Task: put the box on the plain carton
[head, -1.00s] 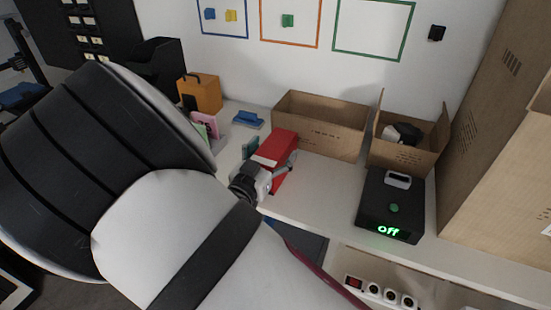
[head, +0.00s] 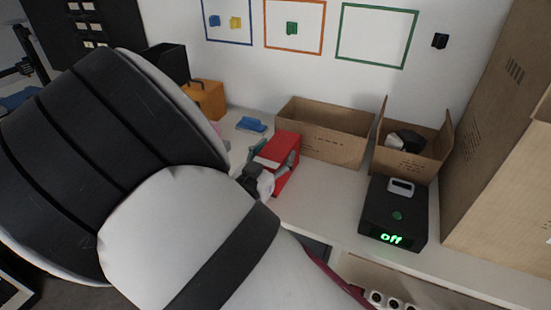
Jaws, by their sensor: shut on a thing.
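A red box (head: 284,148) with a pale patch on its upper side is in my gripper (head: 272,165) in the head view. The box is tilted, just left of and in front of a brown carton (head: 335,147) with an open top. I cannot tell if it touches the carton or the table. A second carton (head: 407,163) with raised flaps, holding dark and white things, stands to the right. Which carton is the plain one is unclear; both show small marks.
A black device (head: 392,215) reading "off" sits on the white table (head: 325,205) front right. Large cartons (head: 490,150) wall off the right. A blue object (head: 251,124) and an orange box (head: 207,98) lie behind my arm. Clear table lies between the red box and the device.

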